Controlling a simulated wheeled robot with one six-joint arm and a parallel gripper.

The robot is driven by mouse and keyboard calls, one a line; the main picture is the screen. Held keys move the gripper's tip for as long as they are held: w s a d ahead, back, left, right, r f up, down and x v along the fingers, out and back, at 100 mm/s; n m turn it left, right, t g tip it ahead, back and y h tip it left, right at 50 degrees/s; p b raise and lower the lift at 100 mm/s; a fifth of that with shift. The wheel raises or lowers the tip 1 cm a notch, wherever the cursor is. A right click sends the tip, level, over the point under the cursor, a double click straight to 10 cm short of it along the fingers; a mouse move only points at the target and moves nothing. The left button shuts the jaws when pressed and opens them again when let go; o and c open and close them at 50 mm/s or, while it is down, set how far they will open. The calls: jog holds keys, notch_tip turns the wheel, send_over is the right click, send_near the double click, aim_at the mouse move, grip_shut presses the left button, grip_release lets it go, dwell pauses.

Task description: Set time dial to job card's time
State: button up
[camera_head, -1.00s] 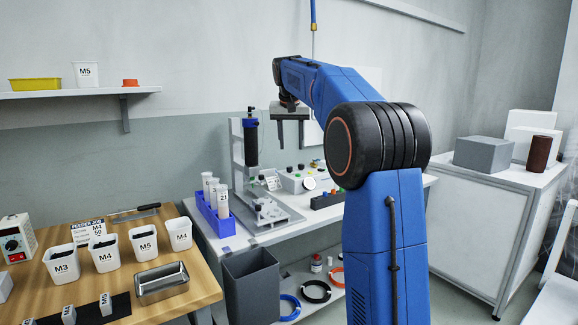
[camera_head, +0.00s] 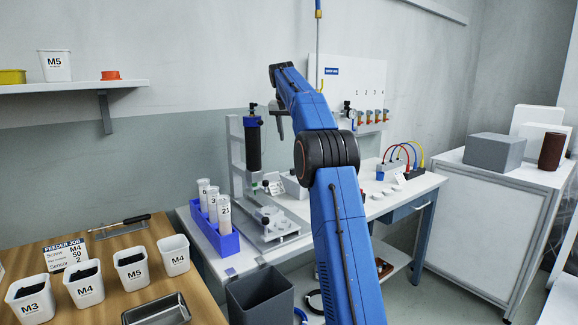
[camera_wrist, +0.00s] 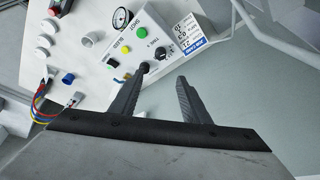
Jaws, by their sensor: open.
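In the wrist view, the control box (camera_wrist: 128,42) shows a round gauge (camera_wrist: 121,18), green and yellow buttons and a black time dial (camera_wrist: 163,53) under a "TIME s" label. The dial's exact setting is too small to read. A white job card (camera_wrist: 187,30) with a blue strip stands beside the box; its print is upside down and too small to read surely. My gripper (camera_wrist: 164,75) is open and empty, its two fingertips just short of the dial in the picture. In the head view my gripper (camera_head: 278,124) is partly hidden by my arm, as is the box.
The dispenser stand (camera_head: 238,160) and blue rack of tubes (camera_head: 220,240) are left of the box. Several white parts and coloured cables (camera_head: 402,152) lie to its right. A wall panel (camera_head: 350,85) hangs behind. A dark bin (camera_head: 260,297) stands before the bench.

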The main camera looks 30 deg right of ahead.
aim_at(293, 171)
jog(key=x, duration=1.7)
jog(key=c, duration=1.1)
